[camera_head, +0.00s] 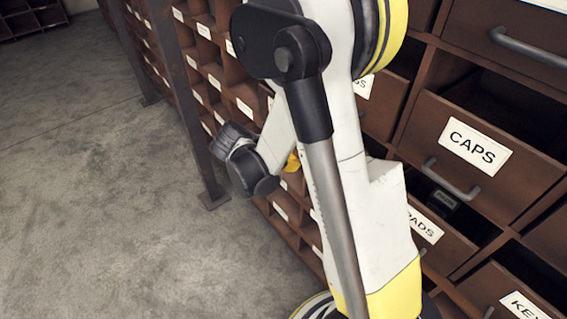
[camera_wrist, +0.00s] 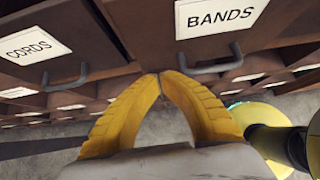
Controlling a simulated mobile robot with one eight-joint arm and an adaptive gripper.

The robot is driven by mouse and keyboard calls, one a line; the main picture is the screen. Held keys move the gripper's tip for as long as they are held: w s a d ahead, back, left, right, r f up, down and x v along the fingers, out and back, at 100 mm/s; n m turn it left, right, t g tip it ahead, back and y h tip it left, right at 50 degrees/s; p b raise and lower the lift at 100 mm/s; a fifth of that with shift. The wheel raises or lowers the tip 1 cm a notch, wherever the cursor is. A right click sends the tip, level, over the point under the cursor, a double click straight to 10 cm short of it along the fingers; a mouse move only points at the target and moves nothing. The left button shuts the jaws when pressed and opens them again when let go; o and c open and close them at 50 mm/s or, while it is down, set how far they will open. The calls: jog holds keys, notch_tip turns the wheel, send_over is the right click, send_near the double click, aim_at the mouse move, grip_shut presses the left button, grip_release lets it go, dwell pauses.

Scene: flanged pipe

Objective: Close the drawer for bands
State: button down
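The bands drawer (camera_wrist: 262,48) fills the upper right of the wrist view. It has a brown front, a white BANDS label (camera_wrist: 222,15) and a grey bar handle (camera_wrist: 213,66). How far it stands out is hard to tell. My gripper (camera_wrist: 159,76) has two yellow fingers whose tips meet just left of and slightly below the handle, with nothing seen between them. Whether the tips touch the drawer front is unclear. In the head view my arm covers most of the gripper and I cannot make out the bands drawer; only a small yellow part of the gripper shows.
The cords drawer (camera_wrist: 60,52) with its own handle is on the left in the wrist view. In the head view the caps drawer (camera_head: 475,150) and pads drawer (camera_head: 430,232) stand open at the right. Grey floor (camera_head: 100,190) is clear at the left.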

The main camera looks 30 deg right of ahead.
jog(key=shift+w+d+r+b, duration=0.15)
jog(key=shift+d+b, duration=0.25)
jog(key=shift+d, duration=1.45)
jog(key=shift+w+d, duration=0.1)
jog(key=shift+d, duration=1.35)
jog(key=shift+a, duration=0.15)
